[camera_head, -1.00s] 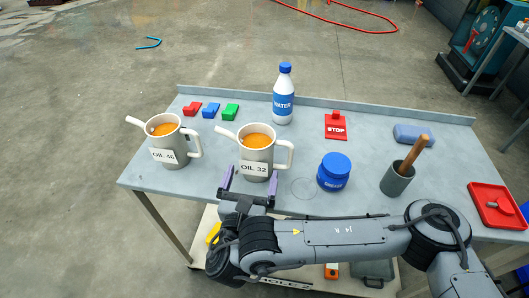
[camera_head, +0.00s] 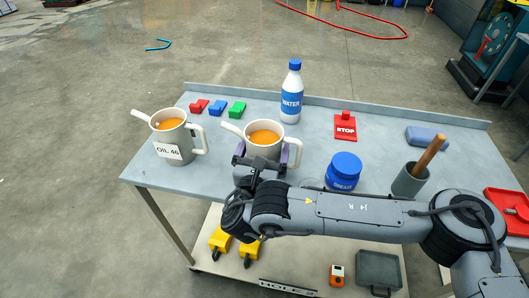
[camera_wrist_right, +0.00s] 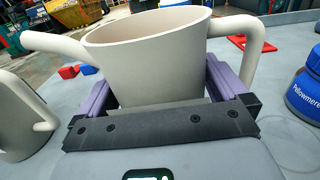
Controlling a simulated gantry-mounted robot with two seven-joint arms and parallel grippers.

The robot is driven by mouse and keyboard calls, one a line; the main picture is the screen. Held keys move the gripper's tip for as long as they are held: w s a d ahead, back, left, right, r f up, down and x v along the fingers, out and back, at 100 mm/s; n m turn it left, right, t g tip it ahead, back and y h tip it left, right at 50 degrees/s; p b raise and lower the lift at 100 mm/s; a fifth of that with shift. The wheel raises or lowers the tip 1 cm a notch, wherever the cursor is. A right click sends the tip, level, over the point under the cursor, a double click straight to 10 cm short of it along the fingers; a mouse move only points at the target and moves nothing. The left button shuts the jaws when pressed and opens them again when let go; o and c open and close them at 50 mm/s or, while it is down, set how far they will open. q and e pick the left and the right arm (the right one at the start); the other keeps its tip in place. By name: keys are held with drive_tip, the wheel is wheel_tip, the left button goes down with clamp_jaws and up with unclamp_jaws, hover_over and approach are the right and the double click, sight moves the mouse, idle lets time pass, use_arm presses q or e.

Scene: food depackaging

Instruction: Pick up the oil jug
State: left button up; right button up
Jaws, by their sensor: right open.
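Two white jugs of orange oil stand on the grey table. The OIL 46 jug (camera_head: 178,142) is at the left. The other jug (camera_head: 264,138), which bore the OIL 32 label earlier, is right of it. Its front label is now hidden by my right gripper (camera_head: 262,154). That gripper is open, its purple fingers on either side of the jug body. In the right wrist view the jug (camera_wrist_right: 150,62) stands between the fingers (camera_wrist_right: 160,85), its spout to the left and handle to the right. I cannot tell whether the fingers touch it. My left gripper is not in view.
A water bottle (camera_head: 291,93) stands behind the jug. A blue grease jar (camera_head: 343,170) and a grey cup (camera_head: 408,180) with a wooden handle are to the right. Red, blue and green blocks (camera_head: 217,107) and a red STOP piece (camera_head: 345,127) lie farther back.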

drive_tip(key=c, duration=0.9)
drive_tip(key=shift+c, duration=0.7)
drive_tip(key=shift+r, duration=0.1)
